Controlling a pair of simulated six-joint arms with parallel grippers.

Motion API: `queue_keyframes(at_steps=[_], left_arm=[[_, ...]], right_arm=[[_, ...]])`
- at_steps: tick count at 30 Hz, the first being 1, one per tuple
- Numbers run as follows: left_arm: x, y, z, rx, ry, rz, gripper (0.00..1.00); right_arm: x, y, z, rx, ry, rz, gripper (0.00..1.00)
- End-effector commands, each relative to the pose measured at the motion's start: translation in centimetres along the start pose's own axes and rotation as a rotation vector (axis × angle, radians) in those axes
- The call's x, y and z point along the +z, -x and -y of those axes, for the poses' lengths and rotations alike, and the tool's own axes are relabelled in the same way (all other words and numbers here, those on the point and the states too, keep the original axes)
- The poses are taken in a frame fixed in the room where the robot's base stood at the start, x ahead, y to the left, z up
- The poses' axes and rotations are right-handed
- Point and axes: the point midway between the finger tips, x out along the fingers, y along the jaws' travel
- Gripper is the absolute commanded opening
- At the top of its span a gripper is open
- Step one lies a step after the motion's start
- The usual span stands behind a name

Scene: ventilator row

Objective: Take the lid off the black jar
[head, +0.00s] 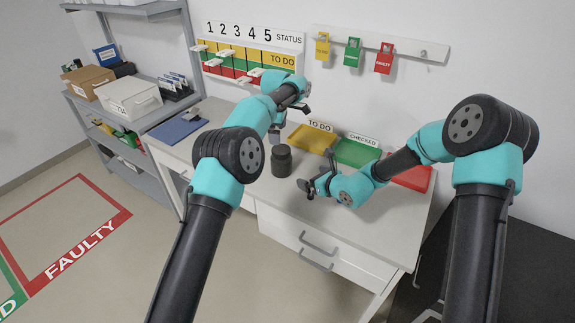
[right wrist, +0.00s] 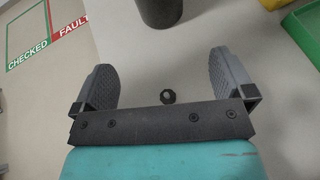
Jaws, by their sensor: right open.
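In the right wrist view only the jar's lower part (right wrist: 160,12) shows, at the top edge, beyond the fingertips. My right gripper (head: 309,187) is open and empty, just right of the jar and apart from it; its spread fingers show in the right wrist view (right wrist: 168,77). My left gripper (head: 285,124) is above the bench behind the jar, partly hidden by its arm; its jaws are unclear.
Yellow (head: 310,137), green (head: 357,153) and red (head: 412,179) trays line the back of the bench. A blue mat (head: 178,129) lies at the left. A small dark round piece (right wrist: 168,97) shows between my right fingers. Bench space left of the jar looks clear.

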Motion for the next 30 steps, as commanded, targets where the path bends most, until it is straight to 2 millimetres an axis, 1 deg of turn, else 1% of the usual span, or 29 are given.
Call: queue_keyframes(at_steps=[1,3,12,17,23,30], left_arm=[[0.7,0.1,0.0,-0.008,0.015,-0.005,1.0],[1.0,0.2,0.1,-0.016,0.029,-0.009,1.0],[1.0,0.2,0.2,-0.016,0.029,-0.009,1.0],[1.0,0.2,0.2,-0.016,0.029,-0.009,1.0],[1.0,0.2,0.2,-0.016,0.028,-0.009,1.0],[1.0,0.2,0.2,-0.016,0.028,-0.009,1.0]], right_arm=[[0.1,-0.1,-0.1,-0.001,-0.002,0.005,1.0],[0.1,-0.1,-0.2,-0.003,-0.001,0.009,1.0],[0.1,-0.1,-0.2,-0.002,0.0,0.009,1.0],[0.1,-0.7,-0.2,-0.002,0.0,0.009,1.0],[0.1,-2.9,-0.3,-0.001,0.0,0.008,1.0],[0.2,-6.6,-0.3,-0.001,0.001,0.008,1.0]])
